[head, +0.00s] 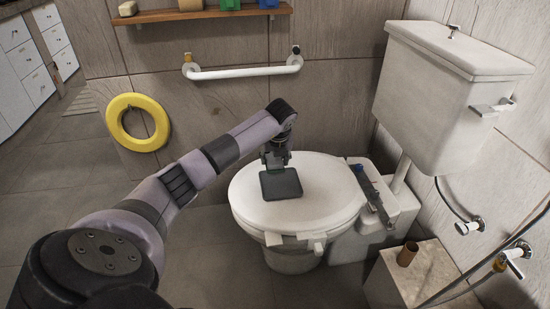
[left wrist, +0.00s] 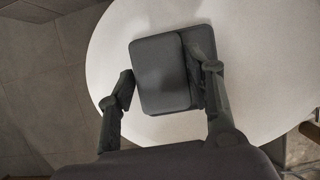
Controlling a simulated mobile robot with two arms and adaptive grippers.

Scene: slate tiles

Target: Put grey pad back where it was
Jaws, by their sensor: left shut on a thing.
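The grey pad (head: 282,184) is a dark, flat square with rounded corners, over the closed white toilet lid (head: 330,190). In the left wrist view the pad (left wrist: 160,75) sits between the two fingers of the left gripper (left wrist: 168,76), over the white lid (left wrist: 260,60). A darker shape shows behind the pad's right edge there; I cannot tell whether it is shadow or another part. I cannot tell if the pad touches the lid. My right gripper is not in view.
The toilet cistern (head: 455,95) stands at the right. A white grab bar (head: 243,72) and a wooden shelf (head: 200,14) are on the back wall. A box (head: 415,280) with a brown tube (head: 407,254) is at front right.

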